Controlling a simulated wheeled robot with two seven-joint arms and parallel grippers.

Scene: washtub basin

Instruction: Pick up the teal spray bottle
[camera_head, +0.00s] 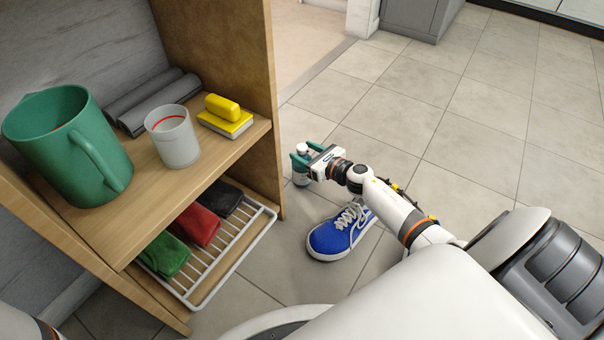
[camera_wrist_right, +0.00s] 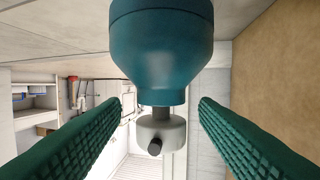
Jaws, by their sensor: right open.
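The teal spray bottle (camera_head: 301,180) stands on the tiled floor just right of the wooden shelf, with its pale top up. In the right wrist view the bottle (camera_wrist_right: 161,52) appears upside down, its teal body at the top and its whitish nozzle head below. My right gripper (camera_head: 305,158) is at the bottle's upper part. In the right wrist view the two green ribbed fingers are open, one on each side of the bottle's neck and head, with visible gaps. My left gripper is out of view; only a bit of my left arm shows at the bottom-left corner.
A blue shoe (camera_head: 338,234) lies on the floor below my right forearm. The wooden shelf (camera_head: 240,60) holds a green pitcher (camera_head: 62,140), a white cup (camera_head: 174,140), a yellow brush (camera_head: 224,112) and folded cloths on a white rack (camera_head: 212,264). Floor beyond is clear.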

